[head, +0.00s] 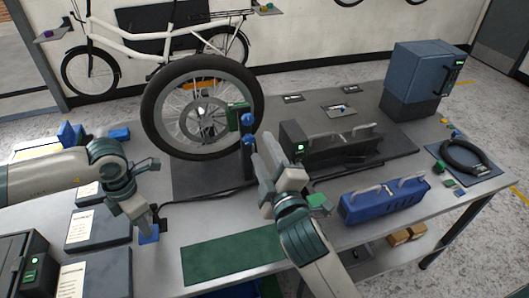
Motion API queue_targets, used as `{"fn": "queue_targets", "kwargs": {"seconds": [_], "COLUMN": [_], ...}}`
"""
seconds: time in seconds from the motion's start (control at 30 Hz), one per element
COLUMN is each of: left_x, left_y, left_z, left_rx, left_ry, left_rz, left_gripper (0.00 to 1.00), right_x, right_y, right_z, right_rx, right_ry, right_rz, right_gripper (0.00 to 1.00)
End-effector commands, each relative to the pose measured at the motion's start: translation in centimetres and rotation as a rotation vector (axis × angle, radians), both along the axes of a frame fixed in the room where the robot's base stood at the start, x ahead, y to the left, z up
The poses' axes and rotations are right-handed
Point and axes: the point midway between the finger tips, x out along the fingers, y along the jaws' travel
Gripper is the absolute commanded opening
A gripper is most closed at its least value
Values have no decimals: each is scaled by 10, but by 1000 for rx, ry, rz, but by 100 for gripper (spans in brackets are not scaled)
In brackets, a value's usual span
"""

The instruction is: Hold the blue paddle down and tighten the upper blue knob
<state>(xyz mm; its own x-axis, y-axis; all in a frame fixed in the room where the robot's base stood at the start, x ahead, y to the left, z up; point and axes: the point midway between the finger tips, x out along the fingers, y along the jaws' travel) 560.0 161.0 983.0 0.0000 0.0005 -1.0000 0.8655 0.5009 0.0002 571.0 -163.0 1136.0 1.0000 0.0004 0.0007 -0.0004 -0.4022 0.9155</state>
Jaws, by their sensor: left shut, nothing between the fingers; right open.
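A blue upper knob (247,119) sits on an upright stand beside the bicycle wheel, with a green block (236,111) at its left. Another blue round part (248,142) is just below it. My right gripper (265,153) is open, its fingers pointing up just right of these blue parts; I see no clear contact. A small blue piece (149,235), which looks like the paddle, is low on the left of the bench. My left gripper (146,216) is shut and empty, its tips pointing down at this piece. Whether they touch it I cannot tell.
The spoked wheel (163,112) stands upright behind the knobs. A black device with handles (335,145) and a blue case (384,200) are to the right. A green mat (232,256) lies clear in front. A black cable (195,200) crosses the bench.

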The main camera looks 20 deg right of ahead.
Motion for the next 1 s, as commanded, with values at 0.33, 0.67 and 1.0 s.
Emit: {"fn": "queue_targets", "kwargs": {"seconds": [0.33, 0.67, 1.0], "left_x": [0, 0, 0], "left_y": [0, 0, 0], "left_z": [25, 45, 48], "left_rx": [-1, -1, 1], "left_ry": [-2, -1, -1], "left_rz": [-1, 0, -1], "left_gripper": [0, 0, 0], "right_x": [0, 0, 0], "right_y": [0, 0, 0], "right_z": [6, 10, 11], "right_rx": [0, 0, 0], "right_ry": [0, 0, 0], "right_rz": [0, 0, 0], "right_gripper": [45, 45, 45]}}
